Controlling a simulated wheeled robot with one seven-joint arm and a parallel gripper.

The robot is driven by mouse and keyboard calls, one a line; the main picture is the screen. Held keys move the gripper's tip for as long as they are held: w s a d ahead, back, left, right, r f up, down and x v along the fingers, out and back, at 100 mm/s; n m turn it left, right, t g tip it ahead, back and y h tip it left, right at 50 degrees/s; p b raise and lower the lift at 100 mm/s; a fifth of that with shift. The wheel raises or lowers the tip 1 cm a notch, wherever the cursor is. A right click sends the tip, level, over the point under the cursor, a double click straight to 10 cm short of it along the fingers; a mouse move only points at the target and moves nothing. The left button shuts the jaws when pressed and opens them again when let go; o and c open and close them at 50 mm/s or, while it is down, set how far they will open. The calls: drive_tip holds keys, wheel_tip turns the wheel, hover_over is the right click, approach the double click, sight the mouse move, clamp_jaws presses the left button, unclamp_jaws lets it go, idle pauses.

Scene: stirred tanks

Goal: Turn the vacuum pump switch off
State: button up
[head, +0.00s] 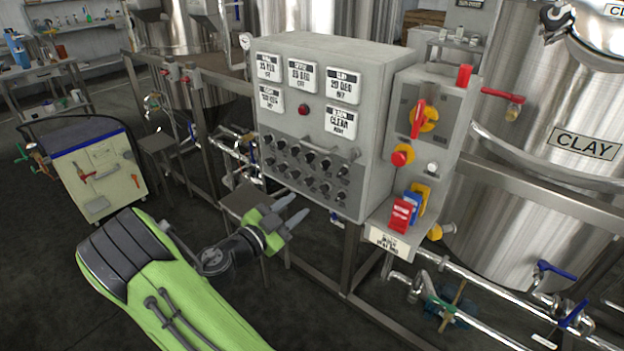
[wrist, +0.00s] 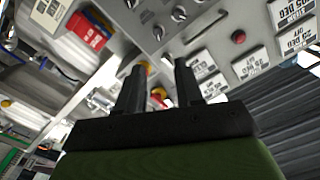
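I cannot read any label that names the vacuum pump switch. The grey control box (head: 372,165) has two rows of black knobs (head: 308,158), a red button (head: 304,109) and several white labelled displays. On its right, a narrower switch panel (head: 440,95) carries a red and yellow rotary switch (head: 419,118) and a red knob on yellow (head: 402,156). My gripper (head: 292,210) is open and empty, in front of and below the box, apart from it. In the wrist view, its two fingers (wrist: 160,78) are spread, with knobs (wrist: 180,13) beyond them.
A tank marked CLAY (head: 540,210) and pipes with blue-handled valves (head: 555,270) stand at the right. A tool cart (head: 98,180) stands at the left.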

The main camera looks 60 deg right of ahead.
sight(339, 175)
drive_tip(key=s+d, duration=0.1)
drive_tip(key=d, duration=0.4)
drive_tip(key=s+d+p, duration=0.1)
drive_tip(key=d, duration=0.4)
drive_tip(key=s+d, duration=0.1)
drive_tip(key=d, duration=0.4)
drive_tip(key=shift+d+r, duration=0.1)
clamp_jaws()
